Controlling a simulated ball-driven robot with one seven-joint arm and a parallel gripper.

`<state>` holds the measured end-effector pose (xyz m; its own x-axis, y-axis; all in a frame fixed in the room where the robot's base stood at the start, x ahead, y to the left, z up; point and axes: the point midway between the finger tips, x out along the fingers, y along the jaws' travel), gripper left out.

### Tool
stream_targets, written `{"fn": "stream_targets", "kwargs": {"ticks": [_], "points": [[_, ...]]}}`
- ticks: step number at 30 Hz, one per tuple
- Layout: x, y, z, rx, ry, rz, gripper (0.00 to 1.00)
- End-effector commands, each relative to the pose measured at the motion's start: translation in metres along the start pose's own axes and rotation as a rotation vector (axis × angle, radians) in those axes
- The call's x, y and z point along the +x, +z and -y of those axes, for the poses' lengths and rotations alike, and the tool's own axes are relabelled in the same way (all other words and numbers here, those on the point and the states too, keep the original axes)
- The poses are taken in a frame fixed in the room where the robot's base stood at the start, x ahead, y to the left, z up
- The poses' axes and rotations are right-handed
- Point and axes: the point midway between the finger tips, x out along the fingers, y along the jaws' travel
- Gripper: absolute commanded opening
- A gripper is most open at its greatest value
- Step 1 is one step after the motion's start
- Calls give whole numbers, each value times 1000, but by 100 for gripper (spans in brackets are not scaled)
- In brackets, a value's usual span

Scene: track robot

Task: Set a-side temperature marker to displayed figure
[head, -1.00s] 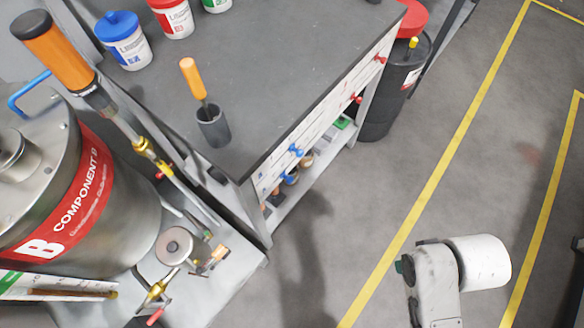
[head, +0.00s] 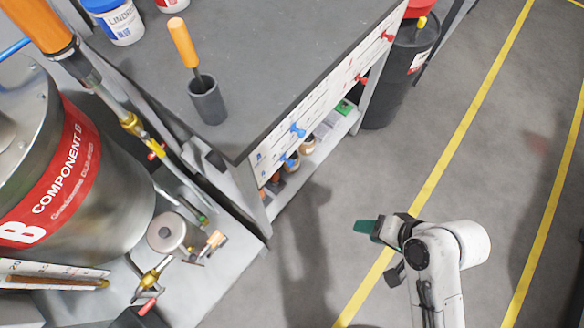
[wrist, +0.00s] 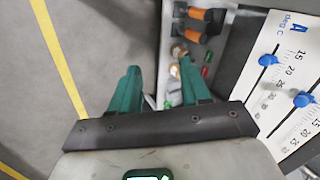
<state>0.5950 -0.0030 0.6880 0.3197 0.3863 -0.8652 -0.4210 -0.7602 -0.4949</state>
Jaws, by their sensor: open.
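My gripper (head: 366,226) hangs over the floor, right of the bench, its green fingers apart and empty. The open fingers also show in the wrist view (wrist: 160,70). A white scale panel (wrist: 288,45) marked "A deg C" is at the right of the wrist view, apart from the fingers. One blue marker (wrist: 267,60) sits on its left slot, near the upper numbers; its exact reading is unclear. Another blue marker (wrist: 303,99) sits on the slot beside it. In the head view blue markers (head: 298,130) show on the bench front. I cannot read a displayed figure.
Red markers (head: 361,78) sit farther along the bench front. A lower shelf (head: 327,139) holds small items. The Component B drum (head: 70,190) and fittings stand left. A black bin (head: 402,75) stands beyond the bench. Grey floor (head: 400,160) is clear beside it.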

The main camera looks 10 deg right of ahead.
Motion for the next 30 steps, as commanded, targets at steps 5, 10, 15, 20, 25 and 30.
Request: {"fn": "stream_targets", "kwargs": {"ticks": [5, 10, 15, 20, 25, 30], "points": [[59, -6, 42, 491, -371, 79, 46], [78, -21, 81, 1002, -685, 289, 46], [78, -39, 101, 1396, -882, 533, 46], [74, -49, 108, 1574, -955, 671, 46], [76, -52, 118, 1605, -966, 700, 46], [89, -58, 141, 1601, -966, 700, 46]]}}
